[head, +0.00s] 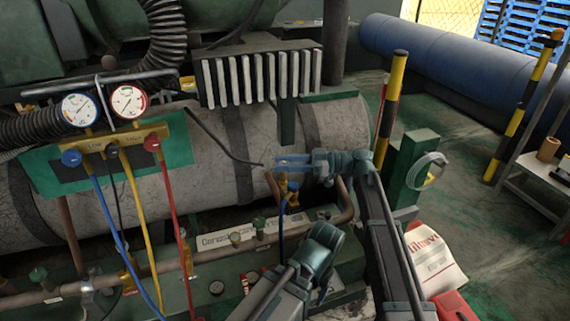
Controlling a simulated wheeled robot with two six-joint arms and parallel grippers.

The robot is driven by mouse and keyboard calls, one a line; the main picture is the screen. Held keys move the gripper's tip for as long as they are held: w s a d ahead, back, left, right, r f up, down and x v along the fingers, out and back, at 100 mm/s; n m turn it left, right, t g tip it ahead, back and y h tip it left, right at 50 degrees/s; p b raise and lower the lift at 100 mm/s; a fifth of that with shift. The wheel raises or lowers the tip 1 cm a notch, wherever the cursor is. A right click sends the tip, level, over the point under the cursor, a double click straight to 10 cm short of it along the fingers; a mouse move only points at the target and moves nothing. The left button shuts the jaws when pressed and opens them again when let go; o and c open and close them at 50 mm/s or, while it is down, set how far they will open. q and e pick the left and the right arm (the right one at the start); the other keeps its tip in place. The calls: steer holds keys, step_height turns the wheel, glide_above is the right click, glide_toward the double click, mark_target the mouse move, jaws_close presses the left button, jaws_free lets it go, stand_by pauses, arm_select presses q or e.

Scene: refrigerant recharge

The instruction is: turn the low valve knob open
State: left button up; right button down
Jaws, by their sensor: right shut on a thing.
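The low valve knob is the blue knob (71,158) at the left end of the brass manifold (95,146), under the blue-rimmed gauge (79,109). My right gripper (284,163) is well to the right of that knob, in front of the grey tank. Its fingers point left and are shut at the top of a small brass fitting (282,181), which they partly hide. A blue-coloured part (292,187) sits beside the fitting, and a dark blue hose runs down below it. My left gripper cannot be made out; a blue-grey arm link of mine shows at the bottom centre.
A red knob (152,143) and a red-rimmed gauge (128,101) are on the manifold. Blue, yellow and red hoses (167,210) hang from it. A copper pipe (200,257) crosses below the grey tank (205,150). A yellow-black post (391,110) stands right of the tank.

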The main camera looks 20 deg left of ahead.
steer(key=shift+n+g+h, duration=0.3)
steer(key=shift+n+g, duration=0.2)
steer(key=shift+g, duration=0.2)
steer(key=shift+c, duration=2.2)
jaws_free()
steer(key=v, duration=1.2)
